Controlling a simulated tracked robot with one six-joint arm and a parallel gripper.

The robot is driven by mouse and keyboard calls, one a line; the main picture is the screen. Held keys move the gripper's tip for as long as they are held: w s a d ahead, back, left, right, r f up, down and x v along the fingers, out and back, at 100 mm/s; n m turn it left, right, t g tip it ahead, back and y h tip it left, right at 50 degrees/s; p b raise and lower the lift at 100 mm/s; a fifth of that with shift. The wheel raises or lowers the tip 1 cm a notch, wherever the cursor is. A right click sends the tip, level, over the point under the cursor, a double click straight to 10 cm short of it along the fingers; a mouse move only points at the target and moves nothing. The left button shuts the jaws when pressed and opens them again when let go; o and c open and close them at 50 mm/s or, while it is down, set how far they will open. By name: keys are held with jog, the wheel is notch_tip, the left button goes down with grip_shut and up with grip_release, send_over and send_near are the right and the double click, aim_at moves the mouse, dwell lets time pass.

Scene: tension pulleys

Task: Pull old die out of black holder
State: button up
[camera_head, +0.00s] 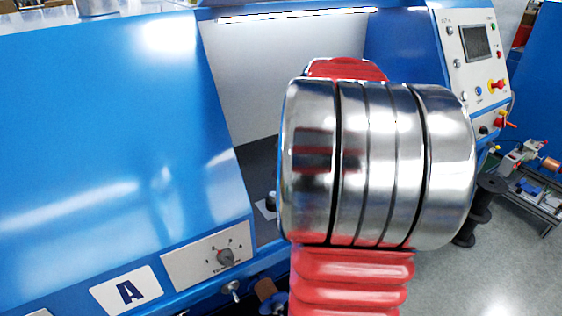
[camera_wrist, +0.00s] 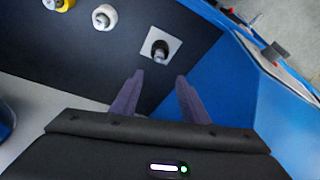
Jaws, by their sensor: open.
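In the wrist view, the black holder (camera_wrist: 160,55) sits on a white square plate (camera_wrist: 148,43) on a dark panel. A small lighter piece at its top looks like the old die (camera_wrist: 159,45), but it is too small to be sure. My gripper (camera_wrist: 158,77) is open and empty. Its two purple-grey fingers point toward the holder, one to each side of it in the picture, and appear short of it. In the head view, the black holder (camera_head: 271,200) shows at the left edge of my arm, which hides my gripper.
A white pulley (camera_wrist: 104,17) and a yellow-and-white pulley (camera_wrist: 60,4) stand on the panel to the left. A blue machine wall (camera_wrist: 222,75) rises close on the right. The head view shows a control panel (camera_head: 474,60) at the right and a dark spool (camera_head: 483,208) on the floor side.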

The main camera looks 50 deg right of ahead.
aim_at(273, 194)
jog(key=shift+s+d, duration=0.1)
jog(key=shift+s, duration=0.1)
jog(key=shift+f, duration=0.1)
jog(key=x, duration=1.3)
jog(key=shift+w+f, duration=0.15)
jog(key=shift+f, duration=0.1)
jog(key=shift+d, duration=0.1)
grip_shut()
